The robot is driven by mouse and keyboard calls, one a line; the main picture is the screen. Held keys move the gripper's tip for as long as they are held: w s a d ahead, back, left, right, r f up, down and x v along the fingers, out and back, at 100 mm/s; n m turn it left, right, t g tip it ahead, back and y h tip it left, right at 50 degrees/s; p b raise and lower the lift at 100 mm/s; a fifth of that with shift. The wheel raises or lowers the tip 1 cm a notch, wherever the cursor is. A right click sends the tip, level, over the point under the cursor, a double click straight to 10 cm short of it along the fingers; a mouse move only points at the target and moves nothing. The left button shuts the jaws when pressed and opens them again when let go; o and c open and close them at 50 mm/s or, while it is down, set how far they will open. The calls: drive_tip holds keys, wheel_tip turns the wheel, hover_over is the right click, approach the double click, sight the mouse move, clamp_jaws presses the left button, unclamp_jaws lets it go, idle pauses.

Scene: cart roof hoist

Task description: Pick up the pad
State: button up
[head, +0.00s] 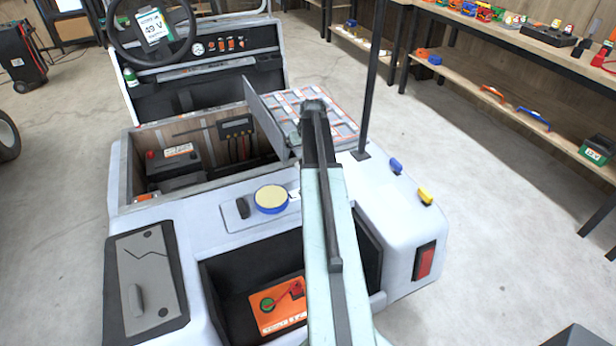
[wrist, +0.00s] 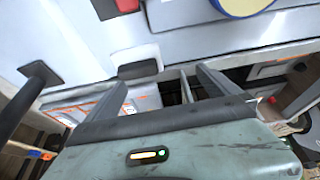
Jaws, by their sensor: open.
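The round yellow pad with a blue rim (head: 271,198) lies flat on the light grey deck of the cart, just left of my arm. In the wrist view only part of the pad (wrist: 238,6) shows, cut off at the top edge. My gripper (wrist: 160,84) is open, its two dark fingers apart with nothing held between them. It is over the cart near the compartment's edge, apart from the pad. In the head view the fingers are hidden behind my arm.
Behind the pad is an open compartment with a black battery (head: 176,170) and a tilted panel (head: 270,115). A black post (head: 372,80) rises on the right.

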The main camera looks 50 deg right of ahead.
drive_tip(key=d, duration=0.2)
drive_tip(key=s+d, duration=0.1)
drive_tip(key=shift+s+d+f, duration=0.1)
drive_tip(key=shift+d+f, duration=0.2)
drive_tip(key=shift+d, duration=0.1)
drive_tip(key=b+x, duration=0.7)
drive_tip(key=x, duration=0.1)
drive_tip(key=shift+s+d+b, duration=0.1)
drive_tip(key=shift+s+b, duration=0.05)
drive_tip(key=shift+b, duration=0.2)
drive_tip(key=shift+r, duration=0.15)
drive_tip(key=c, duration=1.3)
drive_tip(key=shift+o, duration=0.2)
wheel_tip(320, 180, up, 10)
drive_tip(key=p, duration=1)
drive_tip(key=shift+r+p, duration=0.15)
drive_tip(key=shift+p, duration=0.2)
drive_tip(key=o, duration=0.6)
drive_tip(key=shift+c, duration=1.3)
